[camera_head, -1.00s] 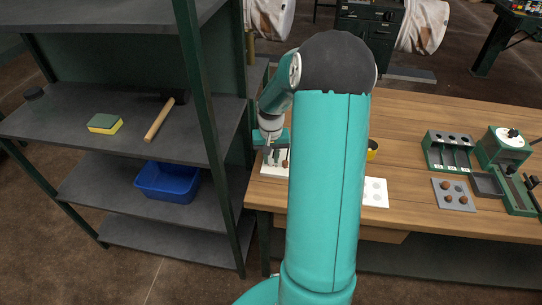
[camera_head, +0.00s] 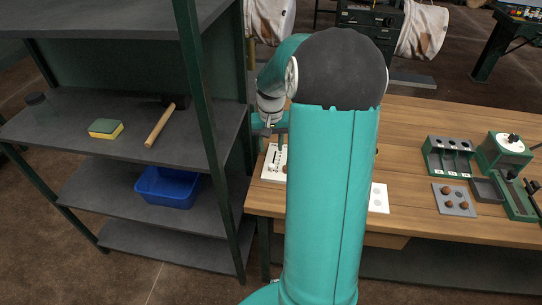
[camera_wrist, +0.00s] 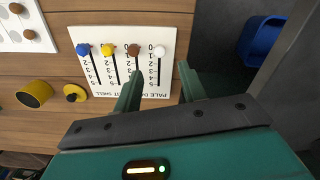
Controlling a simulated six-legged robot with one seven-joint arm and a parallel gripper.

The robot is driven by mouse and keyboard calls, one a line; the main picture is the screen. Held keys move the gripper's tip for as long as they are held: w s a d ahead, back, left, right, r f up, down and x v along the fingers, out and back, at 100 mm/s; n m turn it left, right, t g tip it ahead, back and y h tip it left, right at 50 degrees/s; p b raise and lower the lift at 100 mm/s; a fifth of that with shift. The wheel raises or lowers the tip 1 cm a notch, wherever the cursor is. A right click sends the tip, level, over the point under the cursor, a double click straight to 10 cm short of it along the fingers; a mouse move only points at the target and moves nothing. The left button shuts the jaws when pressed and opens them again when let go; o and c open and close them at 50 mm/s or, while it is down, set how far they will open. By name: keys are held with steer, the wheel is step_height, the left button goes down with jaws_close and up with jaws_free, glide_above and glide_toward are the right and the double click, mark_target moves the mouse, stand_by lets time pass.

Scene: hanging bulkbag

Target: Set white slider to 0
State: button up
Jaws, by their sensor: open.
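A white slider panel (camera_wrist: 146,80) lies on the wooden table and shows several vertical slots with number scales. The white slider (camera_wrist: 159,51) is the rightmost knob, at the 0 end of its slot. My gripper (camera_wrist: 160,72) is open and empty. In the wrist view its fingers stand either side of the white slider's slot, below the knob in the picture; contact cannot be told. In the head view the panel (camera_head: 270,174) is at the table's left end, partly hidden by my arm, with my gripper above it.
Blue (camera_wrist: 83,50), yellow (camera_wrist: 107,50) and brown (camera_wrist: 133,50) knobs line up left of the white one. A yellow cup-like object (camera_wrist: 35,93) is further left. A dark shelf (camera_head: 85,118) with a blue bin (camera_head: 168,187) stands beside the table.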

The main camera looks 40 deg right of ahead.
step_height(320, 180, up, 5)
steer(key=shift+r, duration=0.15)
steer(key=shift+s, duration=0.1)
stand_by(0.6)
